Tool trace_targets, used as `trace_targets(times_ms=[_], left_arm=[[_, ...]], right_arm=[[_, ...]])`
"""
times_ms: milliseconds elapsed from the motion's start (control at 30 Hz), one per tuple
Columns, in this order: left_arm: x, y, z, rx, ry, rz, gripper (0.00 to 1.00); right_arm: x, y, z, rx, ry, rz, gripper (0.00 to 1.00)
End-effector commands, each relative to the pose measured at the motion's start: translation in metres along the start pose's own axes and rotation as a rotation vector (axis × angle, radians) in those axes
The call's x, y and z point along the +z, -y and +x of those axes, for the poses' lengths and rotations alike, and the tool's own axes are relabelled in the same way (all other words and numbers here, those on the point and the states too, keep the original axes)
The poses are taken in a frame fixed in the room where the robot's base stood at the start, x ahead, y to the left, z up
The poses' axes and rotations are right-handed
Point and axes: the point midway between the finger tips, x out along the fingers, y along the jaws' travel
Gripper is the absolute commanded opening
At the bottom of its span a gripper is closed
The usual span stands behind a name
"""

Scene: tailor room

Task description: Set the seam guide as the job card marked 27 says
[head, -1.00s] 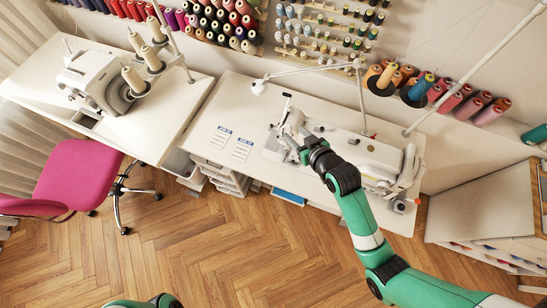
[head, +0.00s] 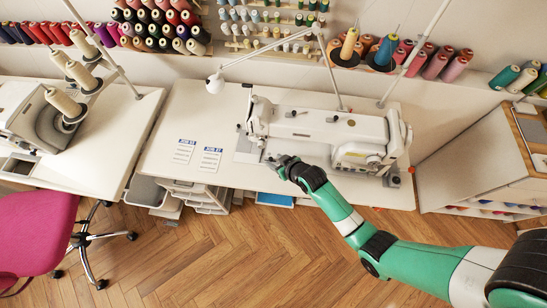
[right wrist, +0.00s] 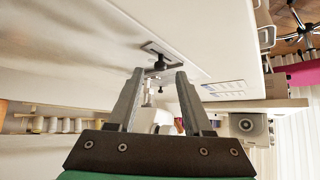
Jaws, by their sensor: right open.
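Two white job cards lie on the white sewing table; the right one (head: 209,160) seems headed JOB 27, the left one (head: 183,151) has an unclear number. Their finer print is too small to read. The white sewing machine (head: 325,125) stands right of them. My right gripper (head: 273,160) is at the front of its needle end. In the right wrist view the gripper (right wrist: 160,73) is open, with a dark knob (right wrist: 159,65) on a slotted plate (right wrist: 152,48) between and beyond its fingertips. This may be the seam guide; its setting is not readable. My left gripper is out of view.
A lamp (head: 215,83) reaches over the table (head: 160,135) from behind. Thread racks line the wall. A second machine table (head: 105,135) and a pink chair (head: 40,235) are at left; a wooden cabinet (head: 470,160) is at right. The tabletop around the cards is clear.

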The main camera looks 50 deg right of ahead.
Motion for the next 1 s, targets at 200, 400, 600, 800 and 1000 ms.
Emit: trace_targets(times_ms=[200,400,600,800,1000], left_arm=[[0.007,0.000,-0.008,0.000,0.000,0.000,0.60],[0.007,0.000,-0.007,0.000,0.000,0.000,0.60],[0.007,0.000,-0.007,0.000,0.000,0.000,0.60],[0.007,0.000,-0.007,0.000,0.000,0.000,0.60],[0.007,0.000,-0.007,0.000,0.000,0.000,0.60]], right_arm=[[0.000,0.000,0.020,0.000,0.000,0.000,0.50],[-0.001,0.000,0.020,0.000,-0.001,0.000,0.50],[-0.001,0.000,0.020,0.000,0.000,0.000,0.20],[0.000,0.000,0.020,0.000,0.000,0.000,0.00],[0.000,0.000,0.020,0.000,0.000,0.000,0.00]])
